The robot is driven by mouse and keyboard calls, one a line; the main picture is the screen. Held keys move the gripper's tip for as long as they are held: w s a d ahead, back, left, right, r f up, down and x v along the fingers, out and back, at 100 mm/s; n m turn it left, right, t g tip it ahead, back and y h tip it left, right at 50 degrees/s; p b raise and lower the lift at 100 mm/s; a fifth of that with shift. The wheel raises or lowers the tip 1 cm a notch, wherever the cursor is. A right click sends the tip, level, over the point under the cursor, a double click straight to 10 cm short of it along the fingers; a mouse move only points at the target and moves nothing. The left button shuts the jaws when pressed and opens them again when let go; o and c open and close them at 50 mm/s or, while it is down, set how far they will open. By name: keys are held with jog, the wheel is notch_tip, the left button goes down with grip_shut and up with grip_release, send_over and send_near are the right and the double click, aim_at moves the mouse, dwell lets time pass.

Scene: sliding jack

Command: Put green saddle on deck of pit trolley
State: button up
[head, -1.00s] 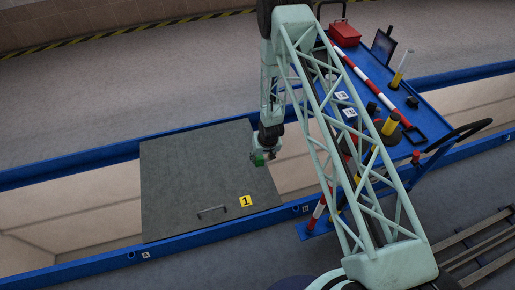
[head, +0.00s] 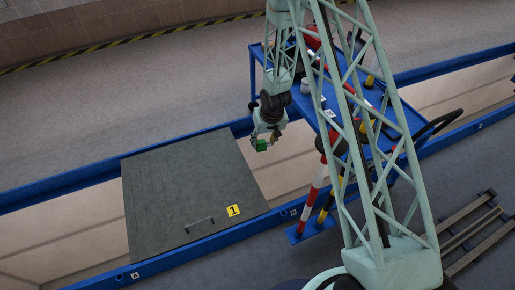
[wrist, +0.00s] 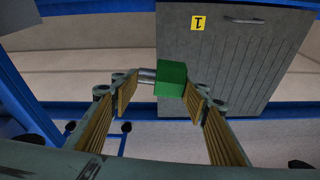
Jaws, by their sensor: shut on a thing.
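The green saddle (head: 262,145) is a small green block held at the tips of my gripper (head: 264,140). In the wrist view the saddle (wrist: 171,78) sits between the fingertips of my gripper (wrist: 168,88), with a grey metal pin on its left side. The blue trolley (head: 305,105) stands to the right of my gripper in the head view, spanning the pit. My arm's lattice hides much of its deck. The saddle is in the air, apart from the trolley, near the right edge of the grey cover.
A grey pit cover (head: 180,185) with a yellow "1" plate (head: 233,210) lies left of the gripper. Red-white and yellow-black posts stand at the trolley's near side. A red box and other items are on the trolley, partly hidden.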

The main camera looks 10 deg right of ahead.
jog(key=s+d+r, duration=0.3)
jog(key=d+r, duration=0.1)
jog(key=r, duration=0.4)
jog(key=s+d+r, duration=0.4)
jog(key=r, duration=0.3)
jog(key=shift+s+r+m+h, duration=0.25)
jog(key=shift+r+m+h, duration=0.05)
jog(key=shift+r, duration=0.05)
